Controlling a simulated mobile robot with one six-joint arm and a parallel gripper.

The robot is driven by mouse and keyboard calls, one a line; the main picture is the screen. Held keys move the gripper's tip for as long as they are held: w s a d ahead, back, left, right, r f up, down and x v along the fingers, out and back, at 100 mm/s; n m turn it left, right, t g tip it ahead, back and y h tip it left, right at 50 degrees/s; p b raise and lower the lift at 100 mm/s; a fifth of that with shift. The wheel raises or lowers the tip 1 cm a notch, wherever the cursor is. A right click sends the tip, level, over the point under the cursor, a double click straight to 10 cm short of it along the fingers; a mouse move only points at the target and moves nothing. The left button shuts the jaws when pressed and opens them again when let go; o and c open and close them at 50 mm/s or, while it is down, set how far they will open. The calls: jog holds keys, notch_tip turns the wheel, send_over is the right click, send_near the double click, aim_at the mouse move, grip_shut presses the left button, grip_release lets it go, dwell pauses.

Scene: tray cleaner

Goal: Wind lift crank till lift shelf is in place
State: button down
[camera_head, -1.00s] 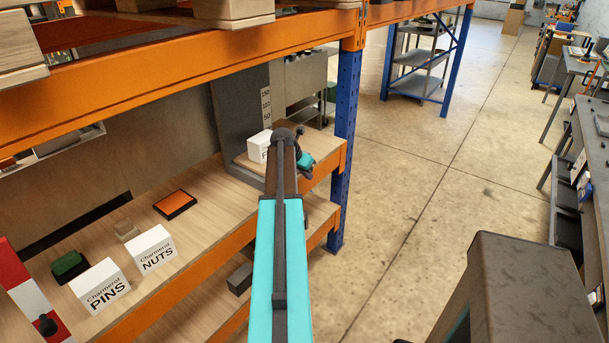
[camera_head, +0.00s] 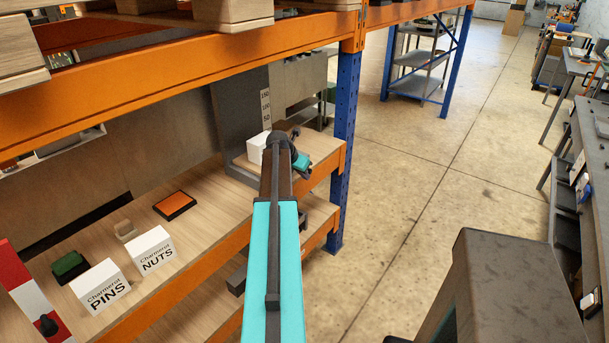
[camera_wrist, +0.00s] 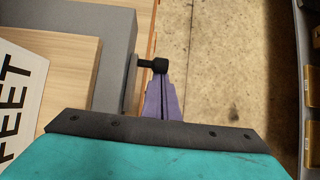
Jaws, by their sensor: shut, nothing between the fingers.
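My gripper (camera_wrist: 162,100) is in the wrist view, its purple fingers shut together and empty. Its tips are at the black crank (camera_wrist: 155,65), whose knob overlaps them; I cannot tell whether they touch. The crank juts right from the edge of a grey lift body (camera_wrist: 118,58). In the head view, the grey lift column (camera_head: 237,108) stands at the shelf's far end, with a scale beside it. My gripper (camera_head: 301,161) is small there, beyond my arm.
A white box (camera_head: 257,147) stands by the lift; its label in the wrist view ends in "FEET". PINS (camera_head: 101,287) and NUTS (camera_head: 152,250) label blocks stand on the wooden shelf. A blue post (camera_head: 345,150) rises right of my gripper.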

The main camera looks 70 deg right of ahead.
jog(key=a+f, duration=0.2)
jog(key=f, duration=0.1)
jog(key=shift+w, duration=0.35)
jog(key=shift+a+r+b, duration=0.1)
jog(key=shift+a+b, duration=0.1)
jog(key=shift+b, duration=0.1)
jog(key=b+v, duration=0.1)
jog(key=v, duration=0.8)
jog(key=shift+a+b, duration=0.35)
jog(key=shift+w+r, duration=0.1)
jog(key=shift+w, duration=0.05)
